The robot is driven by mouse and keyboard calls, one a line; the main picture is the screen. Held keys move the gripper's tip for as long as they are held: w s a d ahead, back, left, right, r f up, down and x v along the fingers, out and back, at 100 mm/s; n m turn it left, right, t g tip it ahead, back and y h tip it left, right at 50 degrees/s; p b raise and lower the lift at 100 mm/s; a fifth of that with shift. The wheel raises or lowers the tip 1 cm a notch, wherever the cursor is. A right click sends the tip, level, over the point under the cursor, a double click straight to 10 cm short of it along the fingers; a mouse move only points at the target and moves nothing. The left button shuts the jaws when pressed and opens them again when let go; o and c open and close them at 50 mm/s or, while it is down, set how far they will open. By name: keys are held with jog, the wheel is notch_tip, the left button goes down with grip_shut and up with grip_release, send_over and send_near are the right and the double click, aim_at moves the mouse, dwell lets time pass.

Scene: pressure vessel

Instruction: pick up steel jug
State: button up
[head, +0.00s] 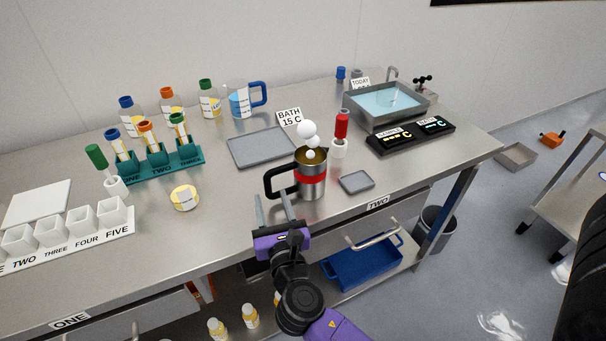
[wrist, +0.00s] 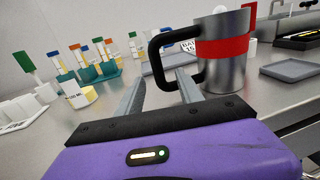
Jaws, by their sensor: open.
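The steel jug (head: 313,187) stands upright on the metal bench near its front edge. It has a red band, a black handle on its left side and white round puffs above its mouth. In the wrist view the jug (wrist: 222,70) is at the upper right, with its handle (wrist: 157,58) pointing left. My gripper (head: 274,208) is open and empty, just in front of and to the left of the jug. In the wrist view its two fingers (wrist: 160,92) are spread, and the right fingertip appears close to the handle's lower part. I cannot tell whether they touch.
A small grey tray (head: 356,182) lies right of the jug, and a red-capped bottle (head: 340,135) stands behind it. A larger grey tray (head: 262,148) lies behind left. A yellow-labelled round tub (head: 185,198) and a teal tube rack (head: 160,170) are left. The bench between tub and jug is clear.

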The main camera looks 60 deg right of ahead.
aim_at(295, 178)
jog(key=x, duration=0.3)
jog(key=p+x, duration=0.1)
jog(key=x, duration=0.3)
jog(key=shift+w+f, duration=0.1)
jog(key=shift+f, duration=0.15)
grip_shut()
